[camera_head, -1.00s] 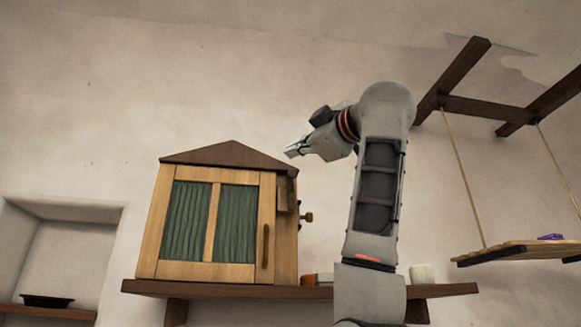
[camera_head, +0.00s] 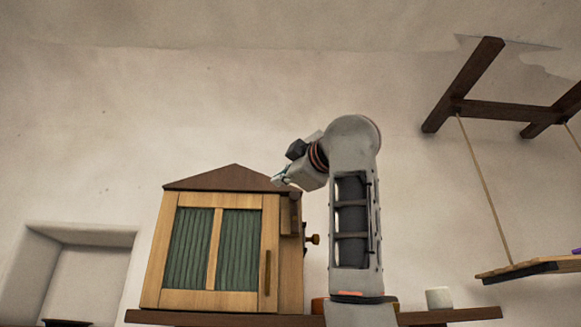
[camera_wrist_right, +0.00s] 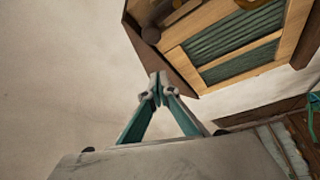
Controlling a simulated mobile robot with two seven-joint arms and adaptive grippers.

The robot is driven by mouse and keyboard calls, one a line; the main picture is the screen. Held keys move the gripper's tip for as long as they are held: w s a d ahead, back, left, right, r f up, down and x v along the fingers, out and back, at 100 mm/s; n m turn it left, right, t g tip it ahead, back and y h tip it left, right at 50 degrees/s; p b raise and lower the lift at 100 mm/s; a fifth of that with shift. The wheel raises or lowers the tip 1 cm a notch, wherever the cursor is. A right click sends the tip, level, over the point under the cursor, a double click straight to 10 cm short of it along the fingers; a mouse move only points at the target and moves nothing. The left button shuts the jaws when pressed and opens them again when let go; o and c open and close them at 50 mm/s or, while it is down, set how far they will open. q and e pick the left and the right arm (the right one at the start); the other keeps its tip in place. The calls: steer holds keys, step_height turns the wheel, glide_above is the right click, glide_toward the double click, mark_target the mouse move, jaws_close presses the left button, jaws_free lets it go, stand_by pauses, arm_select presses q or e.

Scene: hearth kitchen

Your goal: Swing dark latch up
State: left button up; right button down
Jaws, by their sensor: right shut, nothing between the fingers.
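A small wooden cabinet (camera_head: 184,300) with green curtained panes and a dark peaked roof stands on a shelf, its door closed. A dark latch piece (camera_head: 296,212) shows at the upper right of its front, beside a lighter wooden block. In the right wrist view, a dark rounded end (camera_wrist_right: 151,35) just under the roof edge looks like part of the latch. My right gripper (camera_head: 280,180) is shut and empty, by the roof's right end, just above the latch. Its closed fingertips (camera_wrist_right: 156,88) show apart from the latch in the wrist view. My left gripper is out of view.
A vertical door handle (camera_head: 267,273) is on the front, and a knob (camera_head: 313,239) sticks out on the right side. A white cup (camera_head: 439,298) stands on the dark shelf (camera_head: 470,314). A hanging board (camera_head: 530,269) is at right.

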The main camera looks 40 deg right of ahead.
mark_target(294, 213)
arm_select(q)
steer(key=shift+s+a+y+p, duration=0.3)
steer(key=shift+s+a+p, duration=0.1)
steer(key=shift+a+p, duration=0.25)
arm_select(e)
steer(key=d, duration=0.1)
steer(key=w+d, duration=0.1)
steer(key=w+d+f, duration=0.1)
steer(key=shift+d, duration=0.35)
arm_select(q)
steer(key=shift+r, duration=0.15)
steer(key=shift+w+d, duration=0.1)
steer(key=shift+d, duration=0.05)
arm_select(e)
steer(key=shift+s+d, duration=0.1)
steer(key=shift+d, duration=0.05)
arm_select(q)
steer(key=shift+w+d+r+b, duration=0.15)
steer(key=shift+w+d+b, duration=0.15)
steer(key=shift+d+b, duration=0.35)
arm_select(e)
steer(key=shift+s+d+m, duration=0.1)
steer(key=shift+d+m, duration=0.2)
steer(key=shift+m, duration=0.3)
